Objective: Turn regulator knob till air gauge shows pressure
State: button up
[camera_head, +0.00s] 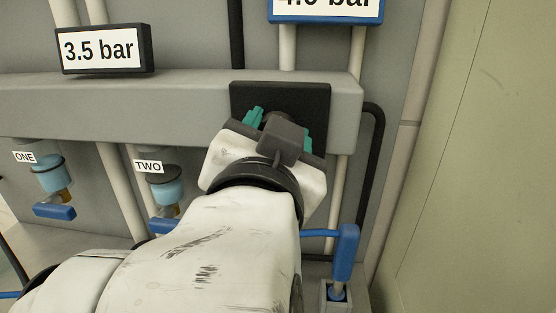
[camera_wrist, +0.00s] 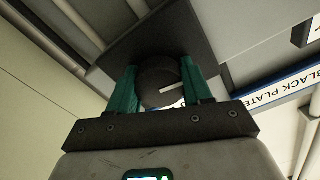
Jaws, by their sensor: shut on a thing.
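The regulator knob (camera_wrist: 160,84) is dark and round with a white pointer mark, and it sits on a black square plate (camera_wrist: 188,32). In the wrist view the teal fingers of my gripper (camera_wrist: 162,80) stand on either side of the knob, shut on it. In the head view my gripper (camera_head: 281,126) reaches the black plate (camera_head: 318,98) on the grey rail, and the knob is mostly hidden behind it. A black-framed display (camera_head: 102,49) reads "3.5 bar". A blue-framed display (camera_head: 326,9) is cut off at the top edge, its "bar" reading only partly visible.
Two light-blue bowls labelled ONE (camera_head: 49,177) and TWO (camera_head: 161,184) hang below the grey rail (camera_head: 180,108) at left. A blue lever (camera_head: 347,252) stands at lower right. A black hose (camera_head: 376,155) bends beside the rail's end. A "BLACK PLATE" sign (camera_wrist: 286,88) shows in the wrist view.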

jog(key=shift+r+m+b, duration=0.1)
jog(key=shift+m+b, duration=0.85)
jog(key=shift+m, duration=0.05)
jog(key=o, duration=1)
jog(key=shift+o, duration=0.2)
